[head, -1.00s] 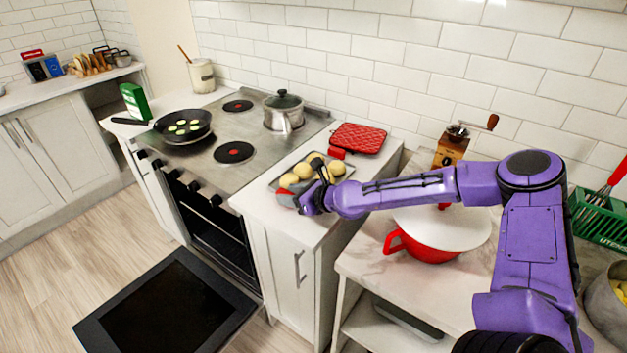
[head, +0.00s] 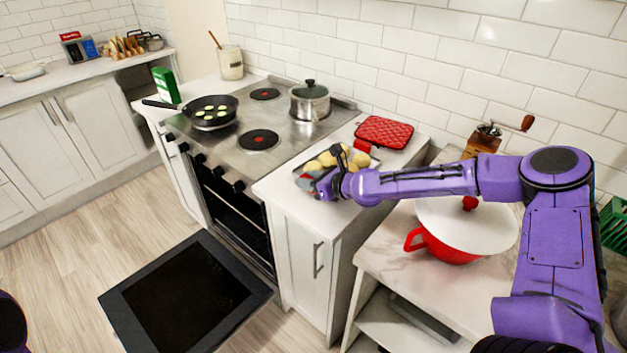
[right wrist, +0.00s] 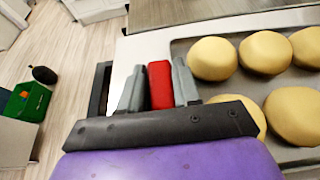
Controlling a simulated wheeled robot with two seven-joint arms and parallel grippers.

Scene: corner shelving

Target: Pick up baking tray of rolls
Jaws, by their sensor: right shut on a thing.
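The baking tray (head: 373,169) holds several round pale rolls (head: 328,158) and is on the white counter right of the stove. In the right wrist view the grey tray (right wrist: 228,88) fills the right side, with rolls (right wrist: 265,52) on it. My right gripper (head: 317,187) is at the tray's near left end. In the right wrist view its two grey fingers (right wrist: 158,85) are shut on a red grip (right wrist: 160,86) at the tray's edge. The join between grip and tray is partly hidden. I cannot tell whether the tray is lifted. My left gripper is out of view.
A red mitt or pad (head: 385,132) lies behind the tray. The stove holds a frying pan (head: 210,110) and a lidded pot (head: 310,101). The oven door (head: 185,295) hangs open low. A red pot with white lid (head: 465,230) stands on the lower table at right.

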